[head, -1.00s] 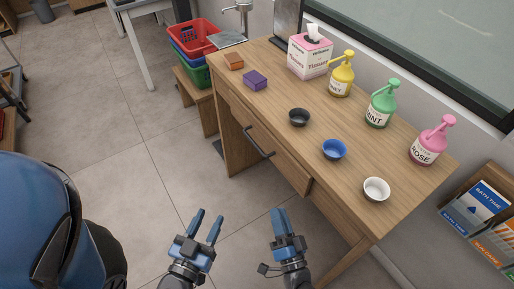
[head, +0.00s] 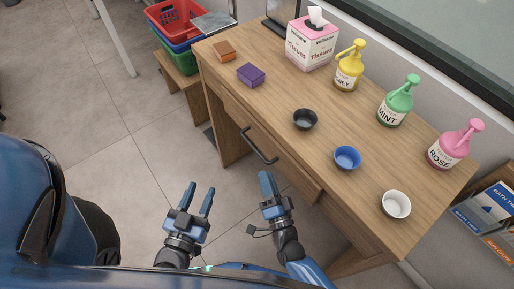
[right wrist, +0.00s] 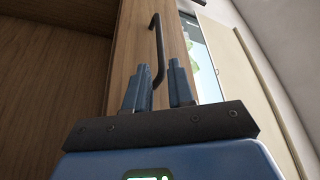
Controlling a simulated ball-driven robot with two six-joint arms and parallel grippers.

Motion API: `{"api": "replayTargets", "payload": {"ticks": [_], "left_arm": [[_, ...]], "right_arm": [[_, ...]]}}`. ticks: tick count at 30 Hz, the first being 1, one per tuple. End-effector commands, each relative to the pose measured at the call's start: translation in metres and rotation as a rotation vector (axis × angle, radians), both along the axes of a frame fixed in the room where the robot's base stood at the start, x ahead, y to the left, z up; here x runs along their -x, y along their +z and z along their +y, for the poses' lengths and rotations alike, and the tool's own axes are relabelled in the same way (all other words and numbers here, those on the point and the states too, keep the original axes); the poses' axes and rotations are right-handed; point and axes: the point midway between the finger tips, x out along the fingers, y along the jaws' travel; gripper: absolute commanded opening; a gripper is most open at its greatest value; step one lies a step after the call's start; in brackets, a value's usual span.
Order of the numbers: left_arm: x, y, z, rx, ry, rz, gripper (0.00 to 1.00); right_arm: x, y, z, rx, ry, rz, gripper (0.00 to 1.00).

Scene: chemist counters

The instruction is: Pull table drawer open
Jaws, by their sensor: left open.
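The wooden table has a drawer (head: 287,168) in its front, which looks closed. A dark bar handle (head: 259,145) is fixed on the drawer front. My right gripper (head: 267,180) is just in front of and below the handle in the head view. In the right wrist view its two blue fingers (right wrist: 158,75) are apart, and the handle (right wrist: 159,45) rises beyond and between their tips. I cannot tell whether they touch it. My left gripper (head: 199,193) is open and empty over the floor, left of the right one.
On the tabletop (head: 325,195) are a black bowl (head: 305,119), a blue bowl (head: 347,158), a white bowl (head: 396,204), pump bottles, a tissue box (head: 311,44) and small boxes. A stool and baskets (head: 182,25) stand beyond. Floor before the table is clear.

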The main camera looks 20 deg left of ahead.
Motion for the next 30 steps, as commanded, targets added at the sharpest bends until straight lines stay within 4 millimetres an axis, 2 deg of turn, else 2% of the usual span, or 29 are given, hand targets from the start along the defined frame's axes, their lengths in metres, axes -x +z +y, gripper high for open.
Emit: {"api": "replayTargets", "payload": {"ticks": [9, 15, 21, 30], "left_arm": [[0.000, 0.003, 0.000, 0.000, 0.000, 0.001, 0.43], [0.000, 0.003, 0.000, 0.000, 0.000, 0.000, 0.43], [0.000, 0.004, 0.000, 0.000, 0.000, 0.000, 0.43], [0.000, 0.004, 0.000, 0.000, 0.000, 0.000, 0.43]], "right_arm": [[-0.043, 0.012, 0.027, 0.000, -0.001, -0.002, 0.23], [-0.064, 0.017, 0.040, 0.001, -0.001, -0.002, 0.23], [-0.074, 0.019, 0.046, 0.000, -0.001, -0.001, 0.23], [-0.075, 0.019, 0.047, 0.002, 0.000, -0.001, 0.23]]}}
